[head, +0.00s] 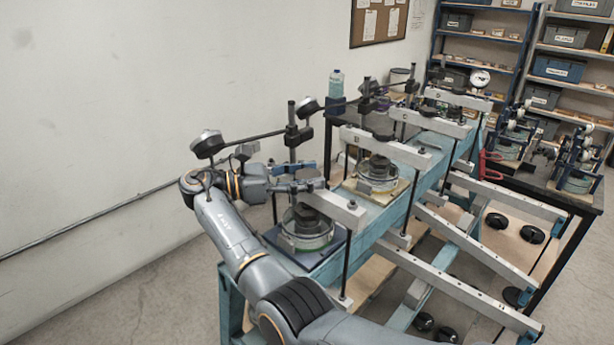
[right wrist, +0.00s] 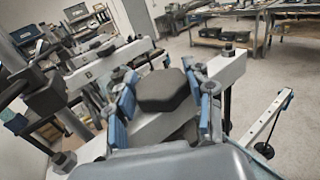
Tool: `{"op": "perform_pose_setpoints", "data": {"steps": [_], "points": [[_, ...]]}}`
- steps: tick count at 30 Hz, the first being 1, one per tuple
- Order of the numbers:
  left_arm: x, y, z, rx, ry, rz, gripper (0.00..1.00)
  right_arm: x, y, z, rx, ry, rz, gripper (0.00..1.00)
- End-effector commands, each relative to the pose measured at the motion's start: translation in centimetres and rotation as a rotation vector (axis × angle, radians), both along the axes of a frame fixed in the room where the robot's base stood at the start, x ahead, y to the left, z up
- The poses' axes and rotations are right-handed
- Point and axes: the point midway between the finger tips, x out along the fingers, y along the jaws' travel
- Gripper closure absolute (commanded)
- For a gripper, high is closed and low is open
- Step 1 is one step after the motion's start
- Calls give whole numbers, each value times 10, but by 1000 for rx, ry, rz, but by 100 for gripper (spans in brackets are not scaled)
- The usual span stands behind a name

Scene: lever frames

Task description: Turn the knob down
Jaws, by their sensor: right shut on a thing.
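The knob (right wrist: 162,90) is a dark, many-sided cap on the crossbeam of the nearest lever frame. In the right wrist view it sits between the blue-padded fingers of my right gripper (right wrist: 165,98), which is shut on it. In the head view my right gripper (head: 306,180) reaches in from the left above the nearest round cell (head: 306,240). The knob is small and partly covered by the fingers there. The light crossbeam (head: 346,212) runs out to the right of the gripper. My left gripper is not in view.
A post with a horizontal rod (head: 255,137) stands close behind my gripper. More lever frames with crossbeams (head: 385,143) line the blue-green bench (head: 386,213). Long lever arms (head: 465,290) stick out to the right. The wall at left (head: 100,110) has free floor before it.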

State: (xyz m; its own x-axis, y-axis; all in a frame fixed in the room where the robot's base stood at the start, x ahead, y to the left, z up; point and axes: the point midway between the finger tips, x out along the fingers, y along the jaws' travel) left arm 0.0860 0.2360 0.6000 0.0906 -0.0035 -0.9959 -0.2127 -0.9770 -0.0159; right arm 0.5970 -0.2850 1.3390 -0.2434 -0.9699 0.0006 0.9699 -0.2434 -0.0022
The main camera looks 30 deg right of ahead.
Motion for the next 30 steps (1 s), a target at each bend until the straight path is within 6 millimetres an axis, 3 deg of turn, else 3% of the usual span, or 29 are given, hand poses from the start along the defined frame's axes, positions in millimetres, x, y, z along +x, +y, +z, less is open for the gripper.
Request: {"op": "perform_pose_setpoints", "data": {"steps": [12,13,16,26,30], "points": [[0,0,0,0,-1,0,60,0,0,1,-1,-5,-6,79],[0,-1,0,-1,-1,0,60,0,0,1,-1,-5,-6,46],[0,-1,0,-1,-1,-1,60,0,0,1,-1,-5,-6,25],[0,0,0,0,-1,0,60,0,0,2,-1,-3,-6,24],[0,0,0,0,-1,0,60,0,0,14,-2,-7,-6,24]]}}
